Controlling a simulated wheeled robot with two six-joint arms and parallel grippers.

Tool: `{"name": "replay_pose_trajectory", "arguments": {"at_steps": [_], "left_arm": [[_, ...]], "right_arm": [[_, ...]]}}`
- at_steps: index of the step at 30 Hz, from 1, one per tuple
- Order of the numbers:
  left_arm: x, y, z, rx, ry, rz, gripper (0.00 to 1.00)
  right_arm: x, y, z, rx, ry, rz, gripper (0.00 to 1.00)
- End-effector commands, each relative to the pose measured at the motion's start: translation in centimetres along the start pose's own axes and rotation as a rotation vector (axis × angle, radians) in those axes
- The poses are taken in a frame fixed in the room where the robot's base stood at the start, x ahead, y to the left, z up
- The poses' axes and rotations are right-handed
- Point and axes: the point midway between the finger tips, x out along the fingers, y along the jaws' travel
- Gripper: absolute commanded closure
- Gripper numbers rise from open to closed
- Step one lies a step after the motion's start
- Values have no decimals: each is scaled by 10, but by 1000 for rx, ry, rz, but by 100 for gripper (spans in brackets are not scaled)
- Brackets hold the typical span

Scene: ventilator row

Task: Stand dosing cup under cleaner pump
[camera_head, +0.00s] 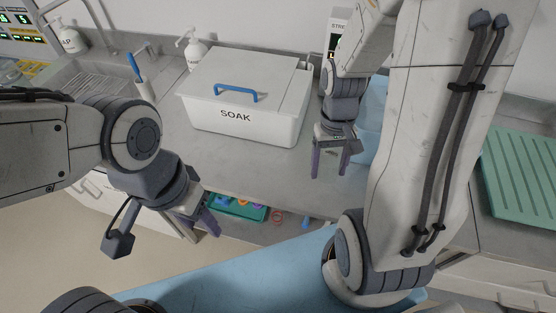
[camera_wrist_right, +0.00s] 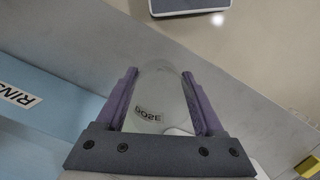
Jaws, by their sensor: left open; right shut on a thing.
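A clear dosing cup marked DOSE (camera_wrist_right: 160,88) stands between the fingers of my right gripper (camera_wrist_right: 165,105) in the right wrist view. The right gripper (camera_head: 330,160) is shut on it, above the counter to the right of the SOAK box; the cup is hard to make out in the head view. My left gripper (camera_head: 201,224) is open and empty in front of the counter's edge.
The white SOAK box (camera_head: 245,130) with a blue handle fills the middle counter. Another pump bottle (camera_head: 69,39) stands by the sink (camera_head: 85,82) at left. A teal tray (camera_head: 232,213) sits below the counter. A blue RINSE bin (camera_wrist_right: 40,115) stands near the right gripper; a green ribbed mat (camera_head: 520,175) lies right.

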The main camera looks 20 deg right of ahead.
Motion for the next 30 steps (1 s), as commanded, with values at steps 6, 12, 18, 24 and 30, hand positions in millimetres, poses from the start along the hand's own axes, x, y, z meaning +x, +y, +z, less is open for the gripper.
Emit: {"name": "replay_pose_trajectory", "arguments": {"at_steps": [6, 12, 18, 24, 30], "left_arm": [[-7, 0, 0, 0, 0, 0, 50], [-16, 1, -1, -1, 0, 0, 50], [-22, 2, -1, -1, 0, 0, 50], [-26, 2, -1, -1, 0, 0, 50], [-33, 2, -2, -2, 0, 0, 50]], "right_arm": [[16, -29, -23, -9, -7, 1, 84], [38, -66, -56, -11, -5, 2, 84], [53, -89, -78, -7, -2, 1, 84], [67, -92, -83, -3, -5, 1, 84], [92, -91, -87, -1, -4, 1, 84]]}}
